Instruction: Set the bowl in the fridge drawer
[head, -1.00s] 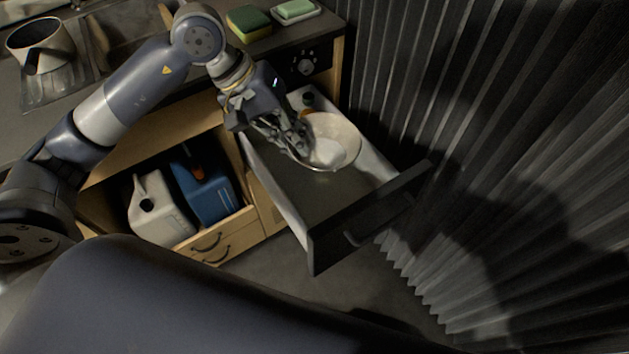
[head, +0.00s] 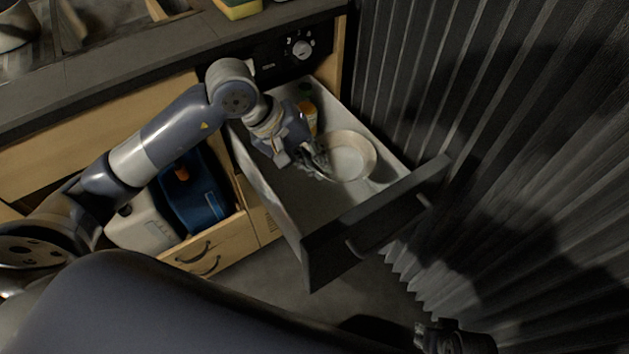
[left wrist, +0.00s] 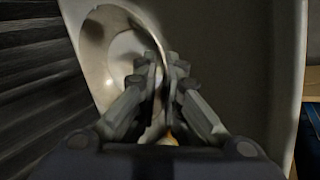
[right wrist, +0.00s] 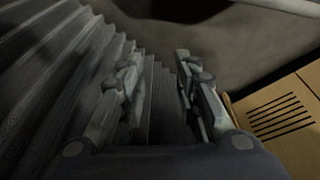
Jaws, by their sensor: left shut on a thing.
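The pale round bowl (head: 352,160) is inside the open fridge drawer (head: 325,205), toward its right side wall, below the rim. My left gripper (head: 322,160) reaches down into the drawer and is shut on the bowl's near-left rim. In the left wrist view the fingers (left wrist: 162,70) close on the wall of the bowl (left wrist: 97,62), inside the light-walled drawer (left wrist: 225,70). I cannot tell whether the bowl touches the drawer floor. My right gripper (right wrist: 157,75) is open and empty, in front of the pleated curtain.
A bottle with an orange label (head: 307,117) stands at the drawer's back. The dark drawer front (head: 375,222) is close to the pleated curtain (head: 490,110). Drawer floor is clear at front left.

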